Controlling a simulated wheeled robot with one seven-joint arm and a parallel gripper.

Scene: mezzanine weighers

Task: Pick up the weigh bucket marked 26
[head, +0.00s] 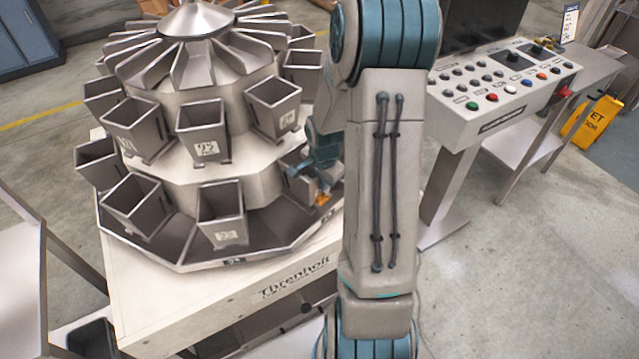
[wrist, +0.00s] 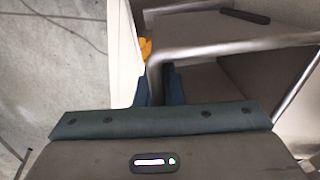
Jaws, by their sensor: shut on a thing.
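My gripper (head: 316,168) is at the right side of the weigher's lower tier, partly hidden behind my arm. In the wrist view its blue fingers (wrist: 159,86) are shut on the wall of a grey metal weigh bucket (wrist: 225,42), with the bucket's open top to the right. In the head view only a little of this bucket (head: 292,158) shows, and its marking is hidden, so I cannot confirm that it reads 26. It appears to be at its place on the lower tier.
Other buckets ring the weigher, including an upper front one (head: 204,130) and a lower front one (head: 222,213); their small marks are hard to read. A button console (head: 505,85) stands to the right. The right foreground floor is clear.

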